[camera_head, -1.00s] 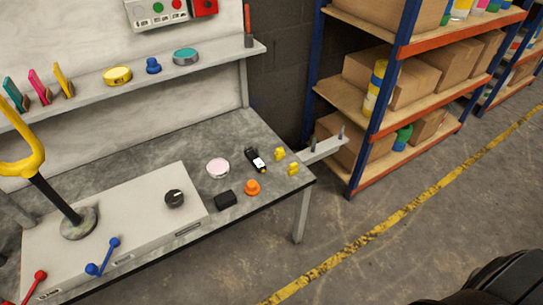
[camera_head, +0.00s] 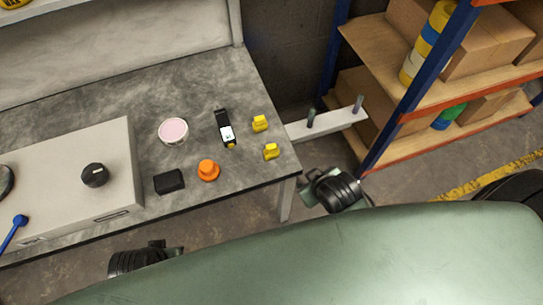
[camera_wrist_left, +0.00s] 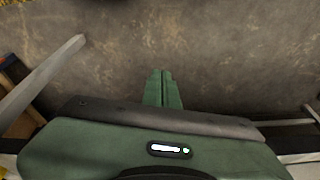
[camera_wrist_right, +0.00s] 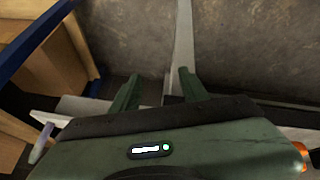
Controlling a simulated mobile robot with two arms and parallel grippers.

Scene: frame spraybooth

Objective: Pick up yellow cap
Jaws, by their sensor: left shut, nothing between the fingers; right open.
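Two small yellow caps lie near the right end of the grey workbench, one farther back (camera_head: 260,123) and one nearer the front edge (camera_head: 270,151). My right gripper (camera_head: 308,184) is just off the bench's right front corner, right of and apart from both caps. In the right wrist view its green fingers (camera_wrist_right: 159,75) are spread with nothing between them. My left gripper (camera_head: 158,243) is in front of the bench's front edge, far left of the caps. In the left wrist view its fingers (camera_wrist_left: 161,72) are together and empty. Neither wrist view shows a cap.
Left of the caps lie a black device with a white label (camera_head: 226,128), an orange knob (camera_head: 208,170), a black block (camera_head: 169,181) and a round pink-topped tin (camera_head: 173,131). A grey panel box (camera_head: 110,150) stands farther left. Shelving (camera_head: 410,140) is at the right.

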